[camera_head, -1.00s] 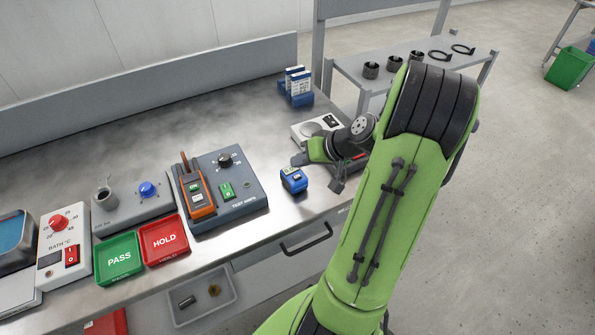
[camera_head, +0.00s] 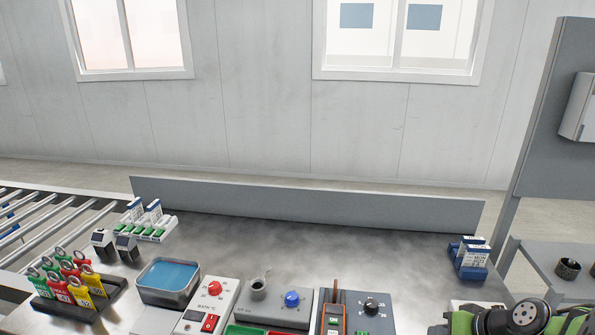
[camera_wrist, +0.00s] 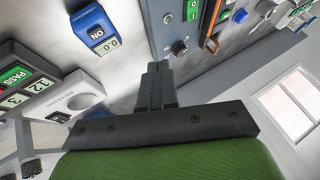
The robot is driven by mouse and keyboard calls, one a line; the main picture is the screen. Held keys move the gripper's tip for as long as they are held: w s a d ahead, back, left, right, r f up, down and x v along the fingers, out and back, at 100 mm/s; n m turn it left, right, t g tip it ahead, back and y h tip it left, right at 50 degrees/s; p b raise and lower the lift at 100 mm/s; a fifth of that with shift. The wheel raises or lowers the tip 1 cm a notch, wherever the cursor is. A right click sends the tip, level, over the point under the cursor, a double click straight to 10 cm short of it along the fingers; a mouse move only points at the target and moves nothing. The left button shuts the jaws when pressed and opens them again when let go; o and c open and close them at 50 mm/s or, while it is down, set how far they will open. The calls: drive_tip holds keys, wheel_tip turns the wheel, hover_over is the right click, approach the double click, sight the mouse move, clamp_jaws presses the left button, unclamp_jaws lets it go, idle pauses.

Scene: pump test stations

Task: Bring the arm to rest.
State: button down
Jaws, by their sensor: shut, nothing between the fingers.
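My green arm (camera_head: 462,323) shows only at the lower right of the head view, over the bench's front right part. My gripper is at most cut off there. In the wrist view my gripper (camera_wrist: 157,70) has its dark fingers together, with nothing between them. The fingers point over the metal bench, near a blue device with a small display (camera_wrist: 93,28) and a grey box with a black knob (camera_wrist: 179,47). I cannot tell how far the fingertips are from these.
The bench holds a blue-filled bath (camera_head: 168,280), a red-knob controller (camera_head: 212,300), a rack of coloured tags (camera_head: 75,284) and a blue card holder (camera_head: 472,260). A roller conveyor (camera_head: 45,232) is at left. A side table (camera_head: 548,270) is at right. The bench's back middle is clear.

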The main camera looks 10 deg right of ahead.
drive_tip(key=s+a+r+n+g+h+p, duration=0.1)
drive_tip(key=s+a+r+n, duration=0.1)
drive_tip(key=a+r, duration=0.4)
drive_tip(key=s+a+r+n+g+h+p, duration=0.1)
drive_tip(key=s+a+r+p, duration=0.2)
drive_tip(key=a, duration=0.6)
drive_tip(key=s+a+r, duration=0.2)
drive_tip(key=s, duration=0.3)
drive_tip(key=s+a+r+h, duration=0.1)
drive_tip(key=s+a+r, duration=0.1)
drive_tip(key=s, duration=0.3)
drive_tip(key=shift+r+n, duration=0.4)
drive_tip(key=shift+r, duration=0.4)
drive_tip(key=shift+s, duration=0.15)
